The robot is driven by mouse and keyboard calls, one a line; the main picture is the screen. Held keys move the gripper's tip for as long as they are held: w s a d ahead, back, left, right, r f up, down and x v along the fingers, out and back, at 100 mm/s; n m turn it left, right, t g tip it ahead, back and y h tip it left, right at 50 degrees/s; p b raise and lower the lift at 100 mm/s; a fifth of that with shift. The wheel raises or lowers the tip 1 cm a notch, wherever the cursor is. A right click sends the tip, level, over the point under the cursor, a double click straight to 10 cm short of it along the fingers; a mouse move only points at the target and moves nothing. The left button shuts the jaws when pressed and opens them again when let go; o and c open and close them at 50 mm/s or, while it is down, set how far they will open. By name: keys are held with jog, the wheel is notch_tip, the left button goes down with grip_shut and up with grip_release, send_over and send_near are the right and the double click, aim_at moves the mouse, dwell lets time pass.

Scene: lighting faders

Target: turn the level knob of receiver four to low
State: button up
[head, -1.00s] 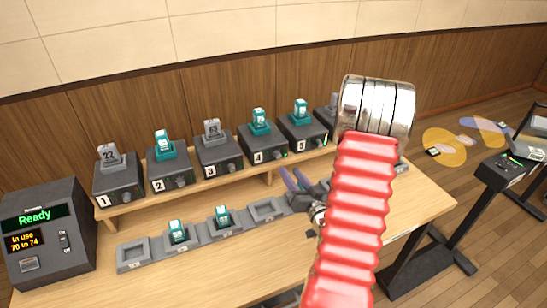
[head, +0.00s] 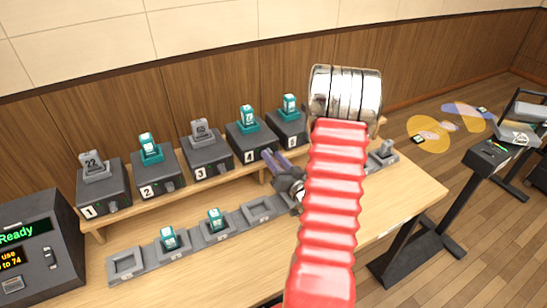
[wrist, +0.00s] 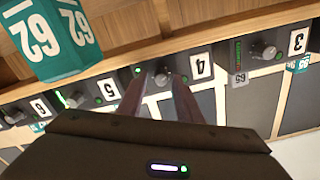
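Receiver four (head: 248,145) is a dark box on the raised shelf, with a teal pack on top and a "4" label on its front. The wrist view shows it upside down, with its "4" label (wrist: 201,67) right of its small grey level knob (wrist: 161,78). My gripper (wrist: 160,77) is open, its two purplish fingers pointing at that front. The knob shows between the fingertips with gaps on both sides; I cannot tell whether either finger touches it. In the head view my gripper (head: 268,156) reaches the receiver's lower right front and hides the knob.
Receiver three (head: 207,155) and receiver five (head: 287,130) stand close on either side. A teal pack marked 62 (wrist: 50,38) is near the wrist camera. A row of grey docks (head: 260,210) lies below the shelf. A dark console (head: 40,250) is at left.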

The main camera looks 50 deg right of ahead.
grip_shut()
dwell(0.3)
jog(key=shift+n, duration=2.5)
jog(key=shift+o, duration=0.6)
grip_release()
jog(key=shift+a, duration=0.1)
